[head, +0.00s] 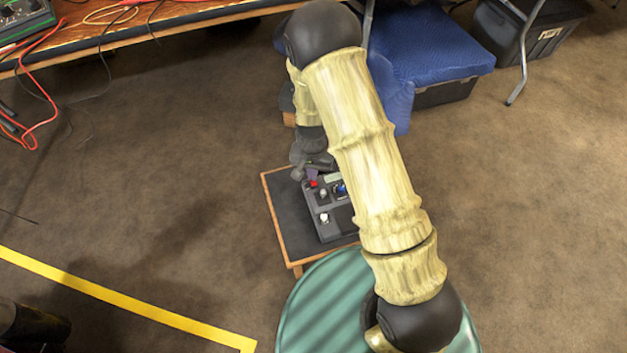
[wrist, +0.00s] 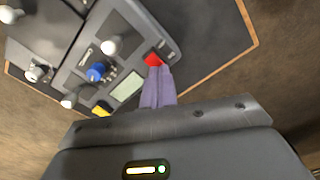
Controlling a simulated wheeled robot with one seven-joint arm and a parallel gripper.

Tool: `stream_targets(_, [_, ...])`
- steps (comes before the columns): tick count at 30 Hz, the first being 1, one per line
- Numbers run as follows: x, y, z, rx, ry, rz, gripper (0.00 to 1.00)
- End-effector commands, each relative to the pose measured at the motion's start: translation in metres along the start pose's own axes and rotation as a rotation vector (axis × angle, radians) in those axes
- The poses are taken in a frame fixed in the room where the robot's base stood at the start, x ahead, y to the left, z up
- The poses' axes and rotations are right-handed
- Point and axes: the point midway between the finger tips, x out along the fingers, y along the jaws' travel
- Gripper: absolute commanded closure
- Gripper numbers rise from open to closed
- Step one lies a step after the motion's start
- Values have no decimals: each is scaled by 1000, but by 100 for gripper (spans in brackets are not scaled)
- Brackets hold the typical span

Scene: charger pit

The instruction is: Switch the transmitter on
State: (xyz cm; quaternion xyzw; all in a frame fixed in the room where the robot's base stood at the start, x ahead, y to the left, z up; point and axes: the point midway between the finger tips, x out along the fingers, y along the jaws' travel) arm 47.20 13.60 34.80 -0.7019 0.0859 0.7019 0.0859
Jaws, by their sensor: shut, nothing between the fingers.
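The transmitter (head: 325,220) is a dark grey box lying on a small low table. In the wrist view the transmitter (wrist: 150,30) shows white-tipped sticks, a blue knob (wrist: 96,72), a pale screen (wrist: 127,86), a yellow button (wrist: 102,109) and a red switch (wrist: 152,59) near one edge. My gripper (wrist: 158,70) is shut and empty, its purple fingers together. The fingertips are right at the red switch and overlap its lower edge in the picture; I cannot tell whether they touch. In the head view my gripper (head: 312,174) is partly hidden by my arm, which also covers the transmitter's right side.
The small table (head: 268,200) has a dark top with a wooden rim. A workbench (head: 180,22) with red cables runs along the back left. A blue chair (head: 430,50) and a black bin (head: 535,25) stand at the back right.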

Motion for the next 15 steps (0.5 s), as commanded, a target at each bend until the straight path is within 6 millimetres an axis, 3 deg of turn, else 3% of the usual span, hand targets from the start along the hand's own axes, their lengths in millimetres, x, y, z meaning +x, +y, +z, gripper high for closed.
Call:
stream_targets(8, [2,0,0,0,-1,0,100])
stream_targets(15, [-12,0,0,0,-1,0,100])
